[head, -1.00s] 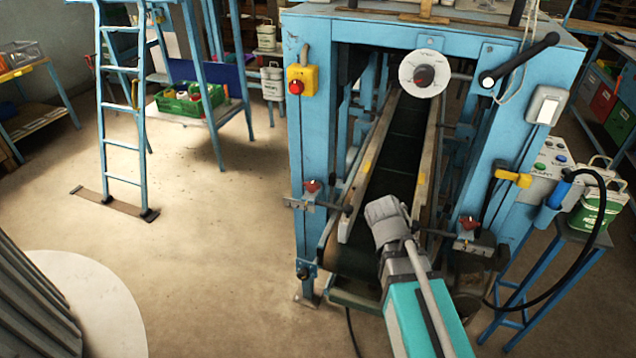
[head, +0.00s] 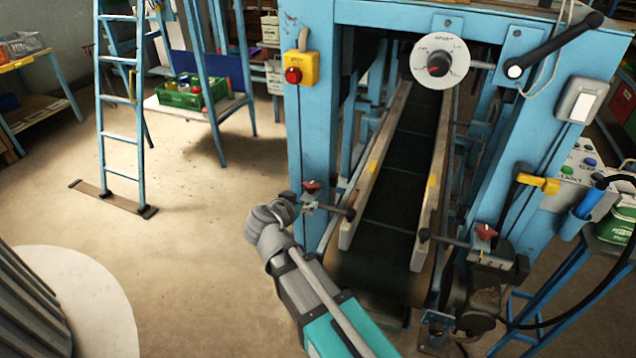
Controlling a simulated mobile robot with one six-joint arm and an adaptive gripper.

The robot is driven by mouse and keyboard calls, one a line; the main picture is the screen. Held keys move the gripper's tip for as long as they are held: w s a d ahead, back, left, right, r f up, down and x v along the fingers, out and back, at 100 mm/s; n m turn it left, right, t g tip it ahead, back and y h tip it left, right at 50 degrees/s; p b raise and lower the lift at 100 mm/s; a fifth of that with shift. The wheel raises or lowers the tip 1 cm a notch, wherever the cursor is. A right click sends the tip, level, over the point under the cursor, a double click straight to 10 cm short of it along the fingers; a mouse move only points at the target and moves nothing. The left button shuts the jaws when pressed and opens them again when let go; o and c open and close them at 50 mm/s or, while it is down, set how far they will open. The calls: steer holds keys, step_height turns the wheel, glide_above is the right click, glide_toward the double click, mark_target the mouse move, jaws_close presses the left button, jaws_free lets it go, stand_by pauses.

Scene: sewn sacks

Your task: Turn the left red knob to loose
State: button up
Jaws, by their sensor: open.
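The left red knob (head: 311,186) sits on a clamp at the front left post of the blue machine, above a horizontal rod that points at the conveyor's left guide rail. A second red knob (head: 486,231) sits on a matching clamp on the right. My gripper (head: 284,207) is just left of the left knob in the picture, close to the clamp's outer end. It is open, but my grey wrist hides most of its fingers. I cannot tell whether it touches the clamp. The knob itself is in plain view, and nothing grips it.
The dark conveyor belt (head: 392,215) runs back between two guide rails. A yellow box with a red button (head: 294,74) is on the left post above the knob. A white dial (head: 440,62) and a black crank (head: 555,45) are higher up.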

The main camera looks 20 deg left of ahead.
mark_target(310, 185)
steer(key=shift+s+a+r+t+y, duration=0.1)
steer(key=shift+s+a+t+y, duration=0.05)
steer(key=shift+a, duration=0.45)
steer(key=shift+s+a+r+t+y, duration=0.1)
steer(key=shift+s+a+t+y, duration=0.05)
steer(key=shift+a, duration=0.45)
steer(key=shift+w+d+f, duration=0.1)
steer(key=shift+w+d, duration=0.05)
steer(key=shift+w, duration=0.05)
steer(key=b+x, duration=0.5)
steer(key=x, duration=0.8)
steer(key=shift+w+f, duration=0.2)
steer(key=shift+w, duration=0.1)
